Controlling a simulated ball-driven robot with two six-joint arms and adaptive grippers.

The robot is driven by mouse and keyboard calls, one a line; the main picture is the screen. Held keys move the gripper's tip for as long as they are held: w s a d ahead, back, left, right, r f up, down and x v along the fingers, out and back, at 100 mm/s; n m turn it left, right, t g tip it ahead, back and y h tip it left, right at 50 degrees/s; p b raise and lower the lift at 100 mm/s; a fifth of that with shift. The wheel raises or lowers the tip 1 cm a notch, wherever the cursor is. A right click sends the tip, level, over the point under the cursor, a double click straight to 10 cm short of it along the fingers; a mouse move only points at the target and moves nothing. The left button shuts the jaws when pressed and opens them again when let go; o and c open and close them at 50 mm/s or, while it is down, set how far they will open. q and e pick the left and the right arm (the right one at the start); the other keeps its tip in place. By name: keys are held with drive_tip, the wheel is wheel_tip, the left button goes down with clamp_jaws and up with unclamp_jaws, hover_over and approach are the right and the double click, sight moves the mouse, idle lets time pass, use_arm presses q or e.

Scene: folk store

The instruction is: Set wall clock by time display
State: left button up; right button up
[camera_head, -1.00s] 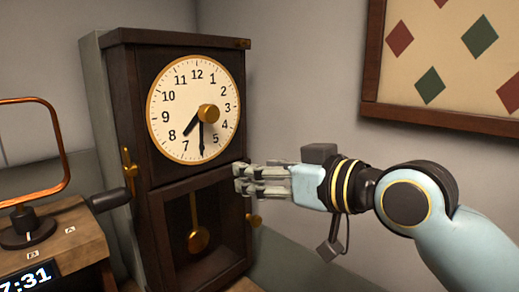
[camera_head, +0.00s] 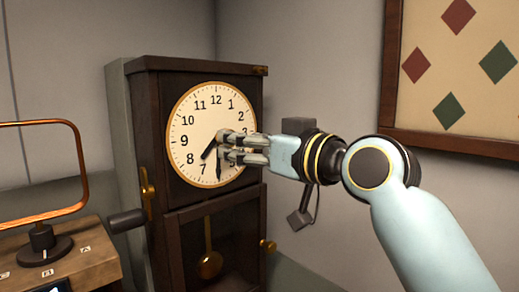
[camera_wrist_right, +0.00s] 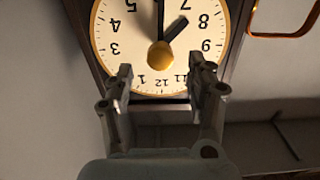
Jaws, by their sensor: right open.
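The dark wooden clock (camera_head: 160,110) stands upright with a cream dial (camera_head: 190,105) in a gold rim. Its short hand (camera_head: 208,150) points between 7 and 8, and its long hand (camera_head: 219,170) points near 6. My right gripper (camera_head: 222,147) is in front of the dial centre, open, and largely hides the knob there. In the right wrist view the dial is upside down, and the round brass knob (camera_wrist_right: 160,55) shows beyond and between the spread fingers (camera_wrist_right: 160,76); no contact is visible. Only the top edge of the time display (camera_head: 57,287) shows, its digits unreadable. My left gripper is out of view.
A wooden box (camera_head: 80,258) with a black dial knob and a copper loop (camera_head: 82,165) stands at the left. A brass latch (camera_head: 147,190) is on the clock's left front edge. A pendulum (camera_head: 210,264) hangs below. A framed diamond-pattern panel (camera_head: 420,95) is at the right.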

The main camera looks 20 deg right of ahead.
drive_tip(key=x, duration=0.3)
drive_tip(key=shift+w+a, duration=0.1)
drive_tip(key=shift+w, duration=0.15)
drive_tip(key=c, duration=0.8)
drive_tip(key=shift+o, duration=0.2)
